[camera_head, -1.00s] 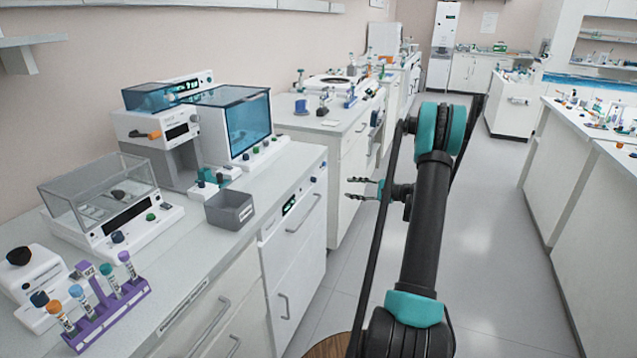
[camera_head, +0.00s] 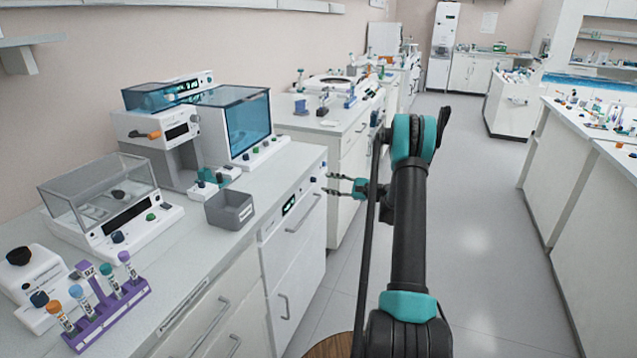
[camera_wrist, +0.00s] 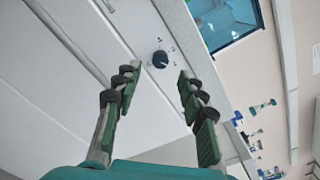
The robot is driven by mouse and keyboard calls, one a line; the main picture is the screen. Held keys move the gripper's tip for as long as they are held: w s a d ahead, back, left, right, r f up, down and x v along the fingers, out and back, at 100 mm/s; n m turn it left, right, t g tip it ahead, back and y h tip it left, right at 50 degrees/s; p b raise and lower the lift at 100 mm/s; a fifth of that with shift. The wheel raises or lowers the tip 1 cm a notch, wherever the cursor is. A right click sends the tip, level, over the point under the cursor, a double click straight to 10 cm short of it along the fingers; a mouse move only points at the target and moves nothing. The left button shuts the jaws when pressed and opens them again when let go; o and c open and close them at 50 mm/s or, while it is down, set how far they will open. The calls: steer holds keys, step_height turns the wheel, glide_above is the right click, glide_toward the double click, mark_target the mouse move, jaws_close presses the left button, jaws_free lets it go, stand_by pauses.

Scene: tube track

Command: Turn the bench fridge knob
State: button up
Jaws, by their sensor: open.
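The bench fridge (camera_head: 292,245) is built in under the counter, with a white front, a small dark display and bar handles. Its small dark blue knob (camera_head: 313,179) sits at the upper right of the front panel. In the wrist view the round knob (camera_wrist: 160,60) shows ahead of my fingertips, roughly between their lines, with small marks around it. My gripper (camera_head: 327,183) is open and empty, its fingers pointing left at the knob with a small gap. In the wrist view my gripper (camera_wrist: 157,72) has its two green and black fingers spread apart, not touching the knob.
On the counter above stand a grey bin (camera_head: 230,210), a blue-lidded instrument (camera_head: 240,115) and a purple tube rack (camera_head: 108,312). Another bench (camera_head: 345,130) continues behind. The aisle floor (camera_head: 470,210) to the right is clear.

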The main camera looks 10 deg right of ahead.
mark_target(314, 180)
steer(key=shift+x, duration=2.65)
steer(key=shift+c, duration=0.5)
jaws_close()
